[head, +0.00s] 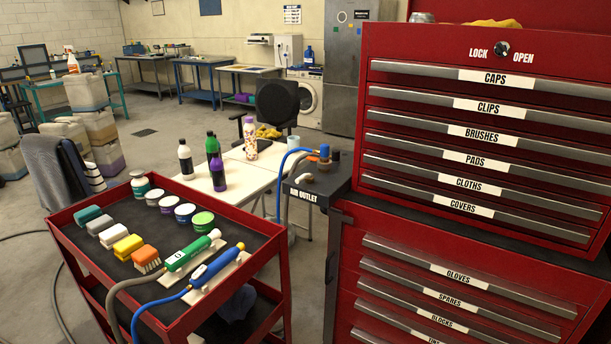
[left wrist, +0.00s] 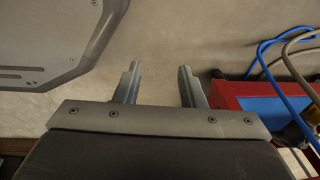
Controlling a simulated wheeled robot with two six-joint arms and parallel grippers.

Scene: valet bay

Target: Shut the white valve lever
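The air outlet shelf (head: 322,187) sticks out from the left side of the red tool cabinet in the head view. It carries a brass fitting (head: 324,164) with a blue top, where a blue hose (head: 285,160) arrives, and a small tan-coloured part (head: 305,178) in front of it. I cannot pick out a white valve lever clearly at this size. My left gripper (left wrist: 158,78) shows only in the left wrist view. Its two fingers are apart with nothing between them, above the bare floor. My right gripper is in neither view.
A red cart (head: 62,218) with brushes, jars and two corded tools stands at the front left. The red cabinet (head: 351,226) with labelled drawers fills the right. A white table (head: 237,160) with bottles stands behind. Hoses (left wrist: 262,62) cross the right of the wrist view.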

